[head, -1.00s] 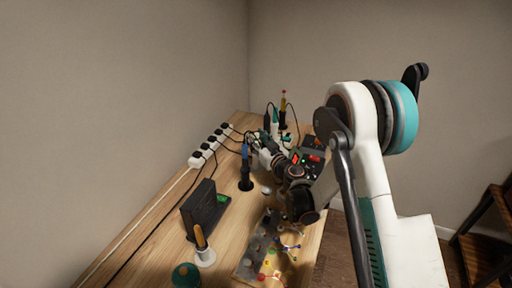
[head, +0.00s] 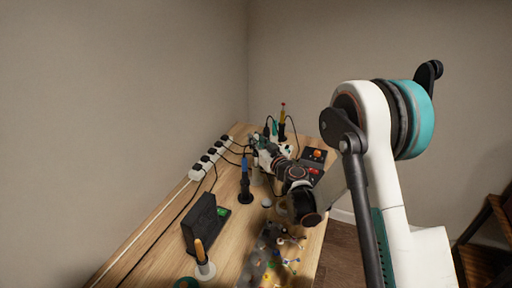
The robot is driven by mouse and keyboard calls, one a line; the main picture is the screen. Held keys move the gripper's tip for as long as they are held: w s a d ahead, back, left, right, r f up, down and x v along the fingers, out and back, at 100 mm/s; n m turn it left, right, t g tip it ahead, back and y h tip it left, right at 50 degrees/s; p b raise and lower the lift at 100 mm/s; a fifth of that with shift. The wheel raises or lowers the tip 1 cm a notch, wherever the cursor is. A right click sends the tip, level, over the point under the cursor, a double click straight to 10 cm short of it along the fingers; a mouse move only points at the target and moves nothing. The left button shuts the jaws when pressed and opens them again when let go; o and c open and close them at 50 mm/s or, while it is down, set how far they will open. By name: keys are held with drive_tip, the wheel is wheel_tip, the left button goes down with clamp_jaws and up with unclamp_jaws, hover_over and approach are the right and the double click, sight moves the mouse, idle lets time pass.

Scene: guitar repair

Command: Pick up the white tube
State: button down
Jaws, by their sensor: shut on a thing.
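My gripper (head: 257,144) is at the far part of the workbench, beyond the blue-handled tool. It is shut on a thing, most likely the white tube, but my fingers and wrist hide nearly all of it. A pale patch shows just below the gripper, and I cannot tell whether it is part of the tube. The gripper is small in this view, so its height above the bench is unclear.
A blue-handled tool (head: 245,180) stands in a dark holder close to my gripper. A white power strip (head: 208,161) with black plugs and cables runs along the wall side. A black box (head: 203,222) stands nearer, and a red-buttoned device (head: 314,170) lies right of my arm.

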wheel_tip(320, 180, up, 15)
drive_tip(key=p, duration=0.4)
drive_tip(key=shift+p, duration=0.3)
drive_tip(key=c, duration=2.2)
unclamp_jaws()
clamp_jaws()
drive_tip(key=shift+f, duration=0.15)
